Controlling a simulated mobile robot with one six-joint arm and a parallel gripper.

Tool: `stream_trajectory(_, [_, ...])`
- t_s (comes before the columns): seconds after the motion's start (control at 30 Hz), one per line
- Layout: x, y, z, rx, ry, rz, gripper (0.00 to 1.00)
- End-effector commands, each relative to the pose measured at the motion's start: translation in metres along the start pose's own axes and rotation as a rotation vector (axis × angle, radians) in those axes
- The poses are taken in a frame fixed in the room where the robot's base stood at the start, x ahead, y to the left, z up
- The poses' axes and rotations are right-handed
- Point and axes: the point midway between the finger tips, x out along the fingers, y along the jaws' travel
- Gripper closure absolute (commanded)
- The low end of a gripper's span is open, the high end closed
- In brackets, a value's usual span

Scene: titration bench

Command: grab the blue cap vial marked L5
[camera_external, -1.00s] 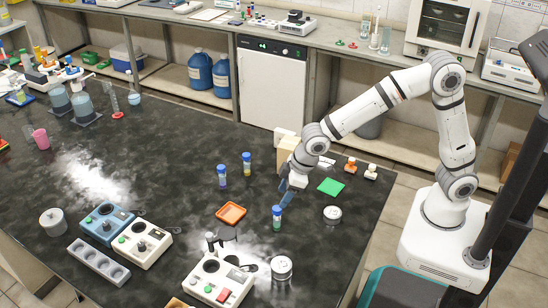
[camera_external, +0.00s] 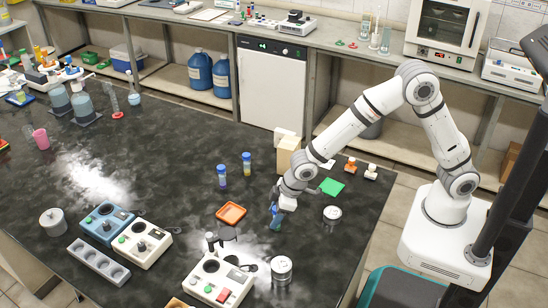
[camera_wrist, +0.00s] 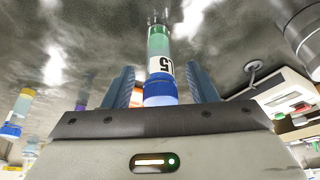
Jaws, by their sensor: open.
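The L5 vial (camera_wrist: 158,52) has a blue cap, green contents and a white label reading L5, seen inverted in the wrist view. It stands on the dark bench, its cap end nearest my gripper. My gripper (camera_wrist: 160,74) is open, with one blue finger on each side of the vial. A gap shows between the vial and each finger. In the external view my gripper (camera_external: 278,212) is low over the bench at the vial's place, and its fingers mostly hide the vial.
Two other blue-capped vials, one dark (camera_external: 222,178) and one yellow (camera_external: 247,163), stand behind to the left. An orange tray (camera_external: 231,214) lies left of my gripper. A metal tin (camera_external: 332,214) is to the right, another (camera_external: 281,268) in front. A green square (camera_external: 331,187) lies behind right.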

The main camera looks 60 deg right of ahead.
Motion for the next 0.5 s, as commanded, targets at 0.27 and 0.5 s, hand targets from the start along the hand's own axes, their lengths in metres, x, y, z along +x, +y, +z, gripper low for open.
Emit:
stream_trajectory(0.27, [-0.0003,0.0000,0.0001,0.000,0.000,0.000,0.69])
stream_trajectory(0.5, [-0.0004,0.0000,0.0001,0.000,0.000,0.000,0.89])
